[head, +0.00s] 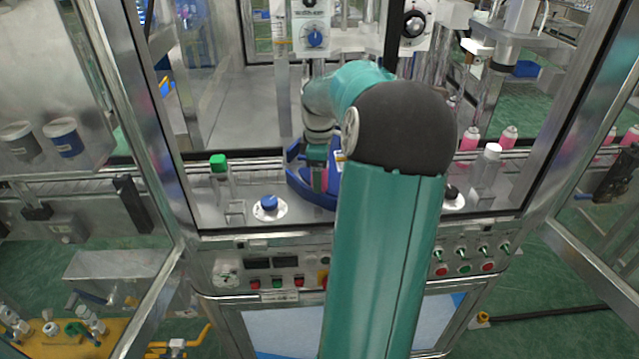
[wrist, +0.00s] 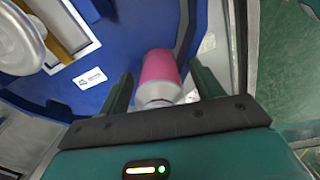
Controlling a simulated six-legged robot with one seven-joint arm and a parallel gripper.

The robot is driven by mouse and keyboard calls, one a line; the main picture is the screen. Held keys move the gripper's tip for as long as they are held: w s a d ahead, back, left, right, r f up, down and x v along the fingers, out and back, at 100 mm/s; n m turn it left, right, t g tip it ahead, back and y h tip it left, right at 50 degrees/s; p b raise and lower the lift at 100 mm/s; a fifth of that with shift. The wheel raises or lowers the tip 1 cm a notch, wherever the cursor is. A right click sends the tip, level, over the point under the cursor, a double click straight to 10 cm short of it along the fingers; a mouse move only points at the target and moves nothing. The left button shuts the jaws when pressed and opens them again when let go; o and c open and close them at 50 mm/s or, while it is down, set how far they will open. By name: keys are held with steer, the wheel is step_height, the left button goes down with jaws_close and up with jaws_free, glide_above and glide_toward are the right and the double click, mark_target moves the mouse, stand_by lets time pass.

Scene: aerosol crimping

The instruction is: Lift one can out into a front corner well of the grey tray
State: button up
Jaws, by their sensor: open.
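A pink can (wrist: 160,66) with a pale silvery end lies between the two fingers of my gripper (wrist: 162,84) in the wrist view, beside the blue star wheel (wrist: 112,40). The fingers are open, one on each side of the can; contact cannot be told. In the head view my gripper (head: 319,166) reaches down at the blue wheel (head: 298,170), with a bit of pink (head: 325,180) by it. My own arm hides most of the wheel. I cannot make out the grey tray in either view.
Several pink cans, one here (head: 470,139), stand at the right. A blue knob (head: 269,203) and a green-capped post (head: 219,165) stand left of the wheel. Metal door frames (head: 130,130) flank the opening. A silvery round part (wrist: 18,38) is at the wrist view's left.

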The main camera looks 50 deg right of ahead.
steer(key=c, duration=1.1)
steer(key=shift+o, duration=0.2)
step_height(320, 180, up, 10)
steer(key=shift+f, duration=0.1)
steer(key=shift+s+a, duration=0.1)
